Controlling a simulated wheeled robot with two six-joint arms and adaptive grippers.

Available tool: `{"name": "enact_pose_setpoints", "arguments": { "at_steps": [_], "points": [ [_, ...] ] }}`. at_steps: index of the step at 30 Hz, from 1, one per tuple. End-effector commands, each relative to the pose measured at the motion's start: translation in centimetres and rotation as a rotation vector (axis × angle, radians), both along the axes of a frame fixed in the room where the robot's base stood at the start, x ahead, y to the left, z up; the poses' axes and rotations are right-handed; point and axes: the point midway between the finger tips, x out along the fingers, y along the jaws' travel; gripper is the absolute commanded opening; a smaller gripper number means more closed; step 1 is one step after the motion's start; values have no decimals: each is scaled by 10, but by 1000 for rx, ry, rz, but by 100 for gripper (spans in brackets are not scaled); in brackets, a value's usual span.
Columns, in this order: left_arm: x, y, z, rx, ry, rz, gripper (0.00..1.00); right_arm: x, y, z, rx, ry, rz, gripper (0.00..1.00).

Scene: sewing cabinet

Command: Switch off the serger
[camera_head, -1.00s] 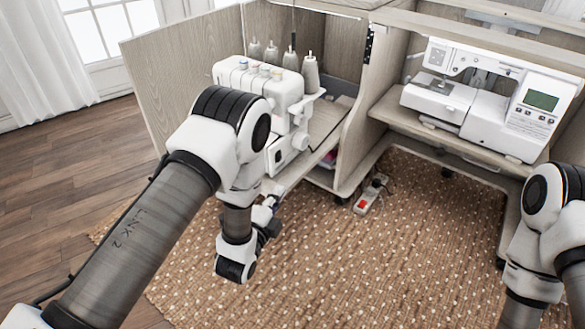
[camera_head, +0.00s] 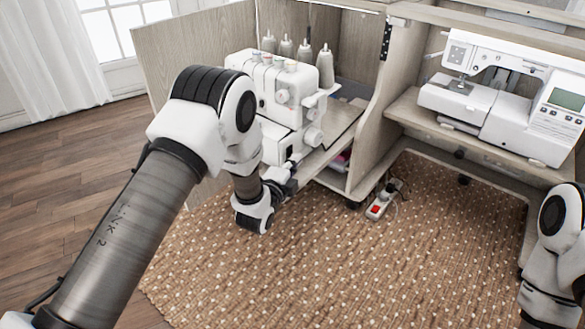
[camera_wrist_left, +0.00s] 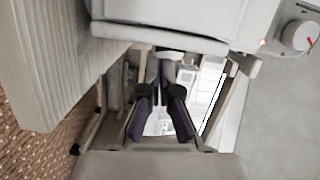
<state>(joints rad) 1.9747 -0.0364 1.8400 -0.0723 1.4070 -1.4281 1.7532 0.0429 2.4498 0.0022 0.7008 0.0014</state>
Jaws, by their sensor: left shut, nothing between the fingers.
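The serger (camera_head: 292,98) is a white machine with several thread cones, standing on a wooden shelf in the left cabinet part. My left arm hides part of its left side. In the left wrist view its pale body (camera_wrist_left: 180,14) fills the top, with a red-marked dial (camera_wrist_left: 299,35) at the right. My left gripper (camera_head: 290,167) is just below the serger's lower front in the head view. Contact cannot be told. I cannot make out the power switch. My right gripper is out of view.
A white sewing machine (camera_head: 508,95) stands on the right shelf. A power strip with a red switch (camera_head: 376,210) lies on the brown dotted rug (camera_head: 330,265). The cabinet's open door (camera_head: 186,52) stands behind my left arm. The rug's middle is clear.

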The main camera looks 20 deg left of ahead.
Motion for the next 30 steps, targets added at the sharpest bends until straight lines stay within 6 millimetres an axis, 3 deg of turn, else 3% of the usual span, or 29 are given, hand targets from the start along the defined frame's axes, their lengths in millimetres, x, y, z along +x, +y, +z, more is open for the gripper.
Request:
{"name": "enact_pose_setpoints", "arguments": {
  "at_steps": [11,18,30],
  "points": [
    [2,6,0,0,-1,-1,0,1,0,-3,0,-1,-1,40],
    [5,17,0,92,-32,3,0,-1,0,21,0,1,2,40],
    [9,13,-5,87,-34,4,0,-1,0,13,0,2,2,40]
  ]
}}
